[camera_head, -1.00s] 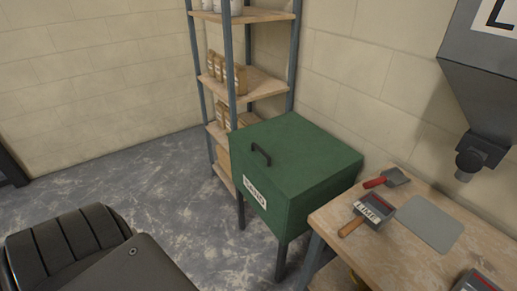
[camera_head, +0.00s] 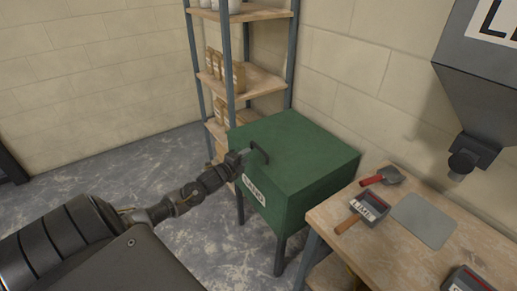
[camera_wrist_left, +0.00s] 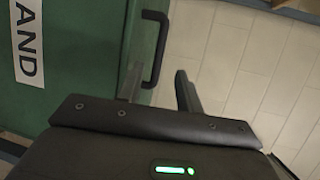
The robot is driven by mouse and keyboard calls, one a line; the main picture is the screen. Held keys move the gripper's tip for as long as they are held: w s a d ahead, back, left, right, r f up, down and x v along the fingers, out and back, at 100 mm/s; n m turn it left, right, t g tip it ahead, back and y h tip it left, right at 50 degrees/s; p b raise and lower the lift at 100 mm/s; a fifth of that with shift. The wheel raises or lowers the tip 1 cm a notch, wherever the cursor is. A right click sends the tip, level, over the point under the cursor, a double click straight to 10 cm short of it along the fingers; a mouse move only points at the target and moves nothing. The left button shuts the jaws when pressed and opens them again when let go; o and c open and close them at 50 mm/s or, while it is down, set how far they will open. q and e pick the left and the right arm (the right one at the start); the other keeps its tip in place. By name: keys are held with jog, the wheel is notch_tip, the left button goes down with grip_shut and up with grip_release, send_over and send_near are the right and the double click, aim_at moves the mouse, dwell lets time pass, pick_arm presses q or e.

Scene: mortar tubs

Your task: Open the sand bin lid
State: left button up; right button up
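The green sand bin (camera_head: 318,196) stands on legs, with a white SAND label on its front. Its lid (camera_head: 300,139) lies flat and closed, with a black bar handle (camera_head: 261,153) near the front edge. My left gripper (camera_head: 245,154) is at the handle, its arm reaching in from the lower left. In the left wrist view the two fingers (camera_wrist_left: 158,84) are apart, and the handle (camera_wrist_left: 157,48) shows in the gap between them, near the left finger. I cannot tell whether they touch. The label (camera_wrist_left: 27,42) shows there too. My right gripper is not in view.
A shelf rack (camera_head: 262,84) with paper bags stands behind the bin. A wooden bench (camera_head: 385,248) at the right holds scoops (camera_head: 366,211) and a grey plate (camera_head: 427,220). A grey hopper (camera_head: 487,85) hangs above it. The floor left of the bin is clear.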

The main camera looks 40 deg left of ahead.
aim_at(259, 147)
pick_arm(q)
jog(key=w, duration=0.3)
jog(key=w+f, duration=0.1)
jog(key=w, duration=0.2)
jog(key=w+a, duration=0.1)
jog(key=w, duration=0.2)
jog(key=shift+w+f, duration=0.35)
jog(key=shift+f, duration=0.05)
jog(key=shift+c, duration=0.4)
grip_shut()
jog(key=shift+d, duration=0.15)
